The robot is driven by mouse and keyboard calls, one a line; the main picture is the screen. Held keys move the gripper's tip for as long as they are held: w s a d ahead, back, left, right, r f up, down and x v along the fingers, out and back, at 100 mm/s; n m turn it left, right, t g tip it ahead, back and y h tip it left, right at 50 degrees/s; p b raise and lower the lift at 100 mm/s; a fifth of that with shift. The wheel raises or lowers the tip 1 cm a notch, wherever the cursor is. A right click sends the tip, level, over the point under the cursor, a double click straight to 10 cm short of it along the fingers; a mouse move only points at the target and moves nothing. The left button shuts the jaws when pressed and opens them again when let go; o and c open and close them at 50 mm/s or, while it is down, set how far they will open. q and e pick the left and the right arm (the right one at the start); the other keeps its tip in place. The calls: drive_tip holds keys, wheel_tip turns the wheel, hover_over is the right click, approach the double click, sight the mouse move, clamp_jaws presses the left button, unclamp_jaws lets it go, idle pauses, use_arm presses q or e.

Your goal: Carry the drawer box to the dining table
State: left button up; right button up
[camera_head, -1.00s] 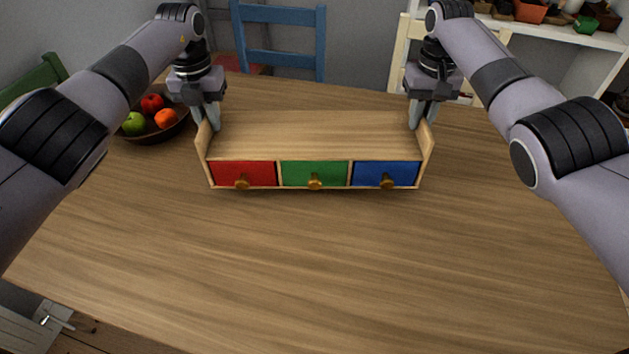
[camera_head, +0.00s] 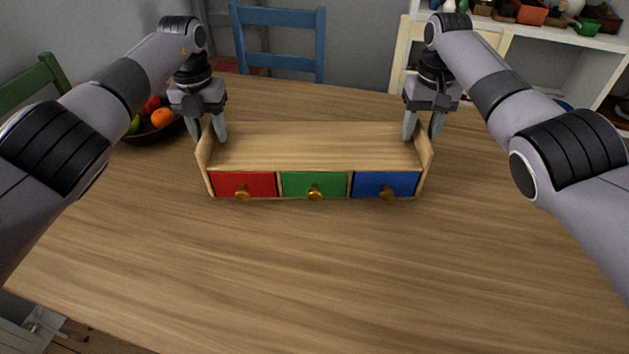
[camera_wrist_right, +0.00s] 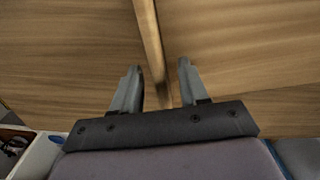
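The drawer box (camera_head: 315,146) is light wood with red, green and blue drawer fronts, each with a round knob. It sits upright on the wooden dining table (camera_head: 320,270), and all three drawers look closed. My left gripper (camera_head: 207,138) is open, its fingers spread at the box's left side panel. My right gripper (camera_head: 422,134) is open at the right side panel. In the right wrist view, the side panel (camera_wrist_right: 150,45) runs between the spread fingers of my right gripper (camera_wrist_right: 160,66), with gaps visible on both sides.
A dark bowl (camera_head: 158,134) of fruit stands left of the box, partly behind my left arm. A blue chair (camera_head: 277,17), a green chair (camera_head: 38,80) and a cream chair stand around the table. A white shelf (camera_head: 560,40) with pots is at the back right. The table's front is clear.

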drive_tip(key=shift+r, duration=0.15)
use_arm(q)
wheel_tip(320, 180, up, 12)
use_arm(e)
wheel_tip(320, 180, up, 12)
idle(1.0)
drive_tip(key=shift+s+f, duration=0.1)
drive_tip(key=shift+f, duration=0.1)
